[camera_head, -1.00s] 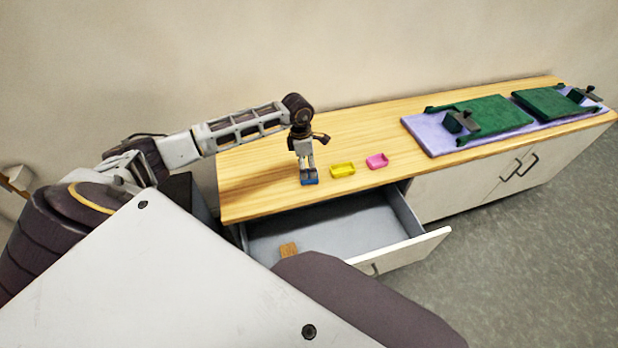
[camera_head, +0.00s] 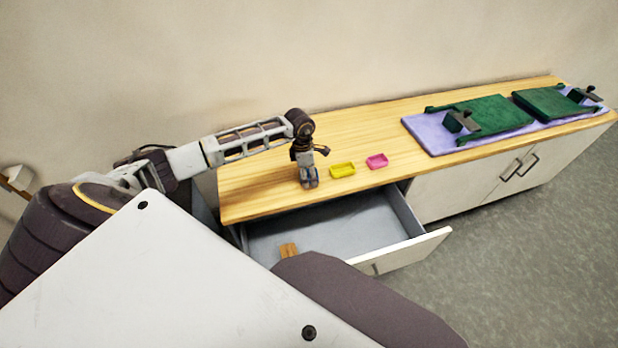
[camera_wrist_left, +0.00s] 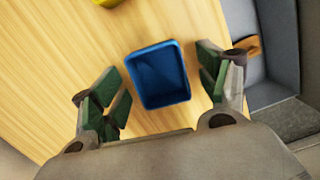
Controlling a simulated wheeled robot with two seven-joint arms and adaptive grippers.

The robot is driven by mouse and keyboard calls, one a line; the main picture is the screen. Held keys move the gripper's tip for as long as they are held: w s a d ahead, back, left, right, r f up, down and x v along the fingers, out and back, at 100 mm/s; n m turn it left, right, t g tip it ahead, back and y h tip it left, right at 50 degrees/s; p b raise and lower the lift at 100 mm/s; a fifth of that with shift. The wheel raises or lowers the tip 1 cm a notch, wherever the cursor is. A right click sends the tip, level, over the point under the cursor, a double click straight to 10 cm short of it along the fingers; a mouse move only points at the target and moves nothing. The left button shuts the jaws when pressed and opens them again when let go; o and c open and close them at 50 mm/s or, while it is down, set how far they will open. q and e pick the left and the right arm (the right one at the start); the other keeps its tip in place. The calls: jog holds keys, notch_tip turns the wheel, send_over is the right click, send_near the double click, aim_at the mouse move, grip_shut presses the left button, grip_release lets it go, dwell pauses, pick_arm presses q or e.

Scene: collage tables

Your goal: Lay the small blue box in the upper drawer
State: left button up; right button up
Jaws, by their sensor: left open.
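The small blue box (camera_wrist_left: 158,75) is an open-topped tray lying on the wooden counter top. In the left wrist view it sits between the open fingers of my left gripper (camera_wrist_left: 160,92), with a gap on each side. In the head view my left gripper (camera_head: 309,180) points down at the counter near its front edge and hides most of the box. The upper drawer (camera_head: 345,229) is pulled out below the counter edge, and its grey inside also shows in the left wrist view (camera_wrist_left: 245,30). My right gripper is not in view.
A yellow tray (camera_head: 343,170) and a pink tray (camera_head: 377,161) lie right of the gripper. A brown wooden piece (camera_head: 289,250) lies in the drawer. Green frames (camera_head: 490,115) rest on a lilac mat (camera_head: 425,137) at the right. The drawer floor is mostly clear.

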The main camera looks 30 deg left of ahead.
aim_at(309, 178)
pick_arm(q)
jog(key=c, duration=0.9)
jog(key=shift+o, duration=0.2)
jog(key=shift+r, duration=0.1)
notch_tip(309, 178, up, 10)
jog(key=shift+p, duration=0.3)
dwell(0.5)
